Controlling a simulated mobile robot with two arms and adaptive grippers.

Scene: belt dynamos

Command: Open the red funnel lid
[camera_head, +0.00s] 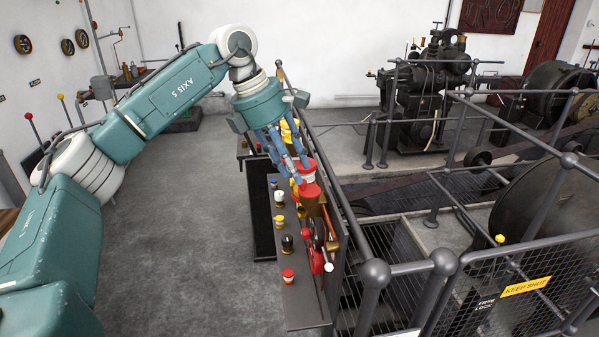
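The red funnel (309,189) stands on the far part of the narrow grey machine bench, with a red and pale top. My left gripper (301,170) reaches down from above, its blue fingers at the left side of the funnel's top. The fingertips overlap the top in the picture. I cannot tell whether they touch the lid or close on it. The lid is partly hidden by the fingers, and its open or closed state is unclear. My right gripper is not in view.
A yellow part (290,128) shows behind my fingers. Several coloured knobs, including a red one (288,276), line the bench (303,308). A white-tipped lever (328,267) stands at its right. Grey railings (376,273) run along the right. The floor at left is clear.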

